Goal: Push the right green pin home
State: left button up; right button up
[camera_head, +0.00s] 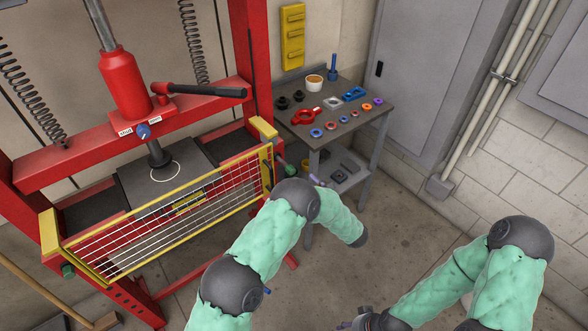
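A red press with a yellow-framed mesh guard (165,222) across its front fills the left side. The right green pin (289,170) is at the guard's right end, beside the yellow post. How far in it sits is too small to tell. Another green pin (68,271) shows at the guard's lower left corner. My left arm reaches up close to the right pin; its gripper is mostly or fully hidden behind the arm. A small purple bit just right of the pin may be a fingertip. My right gripper (358,320) is low at the bottom edge, partly cut off, away from the guard.
A grey metal table (378,122) with a red tool, rings and a white cup stands behind, right of the press. A black-handled red lever (200,91) sticks out from the jack. A wooden handle (40,290) lies at lower left. Floor at right is clear.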

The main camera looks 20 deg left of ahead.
aim_at(293, 172)
pick_arm(q)
jog(key=b+x, duration=0.2)
jog(key=x, duration=0.8)
jog(key=shift+a+f, duration=0.1)
grip_shut()
